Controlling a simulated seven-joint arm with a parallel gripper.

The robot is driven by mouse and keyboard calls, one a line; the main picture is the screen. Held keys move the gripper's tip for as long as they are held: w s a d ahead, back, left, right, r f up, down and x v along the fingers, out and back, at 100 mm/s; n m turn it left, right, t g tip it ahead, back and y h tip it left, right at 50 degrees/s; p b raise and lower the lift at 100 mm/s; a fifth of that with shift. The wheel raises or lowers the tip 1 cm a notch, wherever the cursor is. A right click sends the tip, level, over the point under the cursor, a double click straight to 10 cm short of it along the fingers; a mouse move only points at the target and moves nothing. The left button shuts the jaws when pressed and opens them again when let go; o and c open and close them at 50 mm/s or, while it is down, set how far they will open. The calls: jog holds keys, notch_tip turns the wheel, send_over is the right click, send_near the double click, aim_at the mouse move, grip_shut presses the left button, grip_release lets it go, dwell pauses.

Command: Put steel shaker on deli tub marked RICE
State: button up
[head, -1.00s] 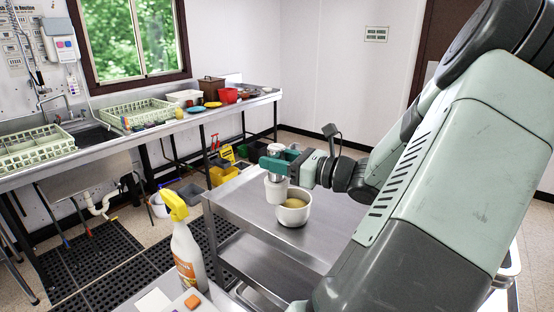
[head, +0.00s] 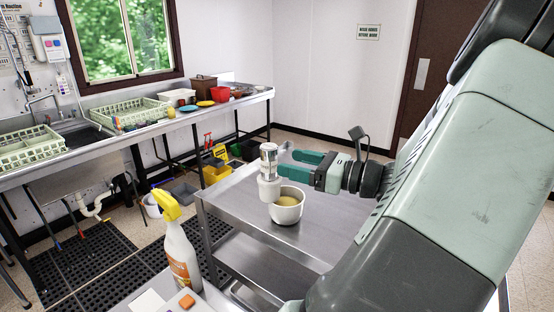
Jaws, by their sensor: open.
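The steel shaker (head: 269,158), a small upright silver cylinder, stands on top of a white tub (head: 269,188) on the steel cart. I cannot read any marking on the tub. My gripper (head: 286,164) has teal fingers and is open and empty. It is just right of the shaker, apart from it or nearly so; the exact gap is hard to tell.
A white bowl (head: 287,210) with yellowish contents stands close beside the tub on the cart (head: 325,240). A yellow-topped spray bottle (head: 181,255) stands in the foreground. The sink counter with pale green racks (head: 135,112) runs along the left wall. The cart's right part looks clear.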

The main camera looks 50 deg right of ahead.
jog(key=s, duration=0.5)
jog(key=shift+d, duration=0.4)
